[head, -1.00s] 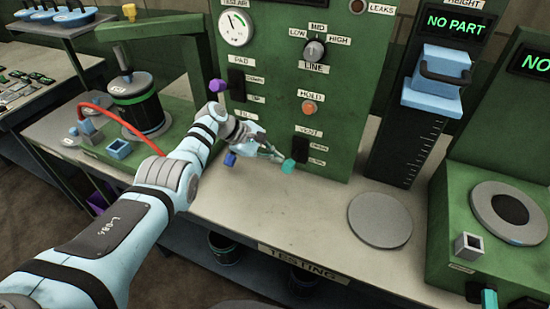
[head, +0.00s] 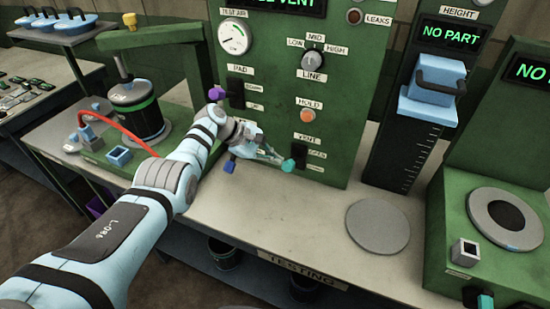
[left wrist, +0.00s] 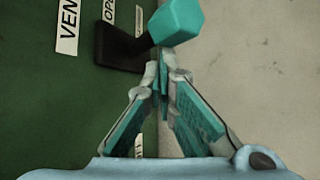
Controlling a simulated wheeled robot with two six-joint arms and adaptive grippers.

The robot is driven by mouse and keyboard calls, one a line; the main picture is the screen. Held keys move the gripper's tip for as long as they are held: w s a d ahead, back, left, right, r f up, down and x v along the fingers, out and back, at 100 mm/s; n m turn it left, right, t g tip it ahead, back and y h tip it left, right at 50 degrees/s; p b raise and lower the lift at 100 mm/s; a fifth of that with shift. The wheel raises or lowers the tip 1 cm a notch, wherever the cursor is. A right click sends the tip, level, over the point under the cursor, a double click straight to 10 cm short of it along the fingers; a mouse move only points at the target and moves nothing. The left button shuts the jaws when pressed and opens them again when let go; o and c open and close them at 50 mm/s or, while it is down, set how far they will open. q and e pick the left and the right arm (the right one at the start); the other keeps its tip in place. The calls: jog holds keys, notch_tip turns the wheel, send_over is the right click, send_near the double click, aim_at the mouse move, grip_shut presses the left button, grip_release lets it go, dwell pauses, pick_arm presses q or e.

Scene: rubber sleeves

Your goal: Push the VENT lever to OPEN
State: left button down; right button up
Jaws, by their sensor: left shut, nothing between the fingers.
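The VENT lever is on the front of the green panel (head: 270,80), with a teal knob (head: 288,165) and a black base (head: 299,153). The OPEN label (head: 317,154) is right of the base, with another label below it. My left gripper (head: 279,160) is shut and empty, its fingertips right by the knob. In the left wrist view, the fingertips (left wrist: 162,78) meet just below the teal knob (left wrist: 176,22), at its black arm. They look touching or nearly so. My right gripper is not in view.
A purple knob (head: 216,93) and a blue knob (head: 230,166) stick out near my left wrist. A round grey plate (head: 378,227) lies on the TESTING bench, right of the lever. Bare bench top (head: 250,208) lies below my gripper.

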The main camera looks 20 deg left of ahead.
pick_arm(q)
jog(key=shift+r, duration=0.25)
jog(key=v, duration=1.2)
jog(key=shift+a+f, duration=0.1)
jog(key=shift+f, duration=0.05)
